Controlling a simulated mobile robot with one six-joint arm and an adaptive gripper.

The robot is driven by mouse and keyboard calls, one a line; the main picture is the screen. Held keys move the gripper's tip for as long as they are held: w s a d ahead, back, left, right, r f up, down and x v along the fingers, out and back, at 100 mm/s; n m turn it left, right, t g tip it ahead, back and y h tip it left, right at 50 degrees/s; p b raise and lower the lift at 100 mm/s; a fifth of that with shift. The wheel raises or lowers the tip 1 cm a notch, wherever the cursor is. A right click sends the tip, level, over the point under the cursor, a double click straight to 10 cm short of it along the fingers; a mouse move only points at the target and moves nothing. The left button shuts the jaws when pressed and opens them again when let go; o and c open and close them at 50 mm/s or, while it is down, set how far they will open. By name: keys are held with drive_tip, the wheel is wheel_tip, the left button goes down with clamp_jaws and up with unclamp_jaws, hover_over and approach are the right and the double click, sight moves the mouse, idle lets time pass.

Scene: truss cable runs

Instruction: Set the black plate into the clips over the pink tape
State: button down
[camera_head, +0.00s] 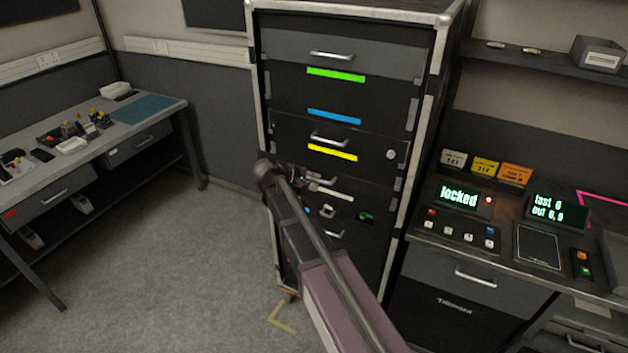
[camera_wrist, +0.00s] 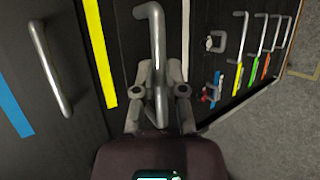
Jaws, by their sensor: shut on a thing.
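My gripper (camera_head: 312,179) is at the front of a tall dark rack in the head view. In the wrist view, my gripper (camera_wrist: 160,78) is shut on a silver bar handle (camera_wrist: 150,15), one finger on each side of it. The handle lies between the yellow tape (camera_wrist: 100,50) and the white tape (camera_wrist: 186,30) on the dark rack front. I cannot tell which dark panel is the black plate. A pink strip (camera_head: 603,197) shows at the far right, on the desk side. No pink tape or clips beside it can be made out on the rack.
The rack also carries green tape (camera_head: 336,75), blue tape (camera_head: 334,116) and other handles. A control desk (camera_head: 440,262) with lit displays stands close on the right. A workbench (camera_head: 150,112) with small parts is at the left. The floor between is clear.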

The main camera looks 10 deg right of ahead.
drive_tip(key=shift+w, duration=0.15)
drive_tip(key=shift+w+d+f, duration=0.1)
drive_tip(key=shift+w+d, duration=0.7)
drive_tip(key=shift+w, duration=0.3)
drive_tip(key=shift+w+d, duration=0.85)
drive_tip(key=shift+w, duration=0.2)
drive_tip(key=shift+w+d+f, duration=0.1)
drive_tip(key=shift+w+d, duration=0.7)
drive_tip(key=shift+w, duration=0.3)
drive_tip(key=shift+t+h+b, duration=0.3)
drive_tip(key=shift+b, duration=0.55)
drive_tip(key=shift+w+d, duration=0.1)
drive_tip(key=shift+w, duration=0.05)
idle(0.5)
drive_tip(key=shift+f+b, duration=0.75)
drive_tip(key=shift+b, duration=0.2)
idle(2.2)
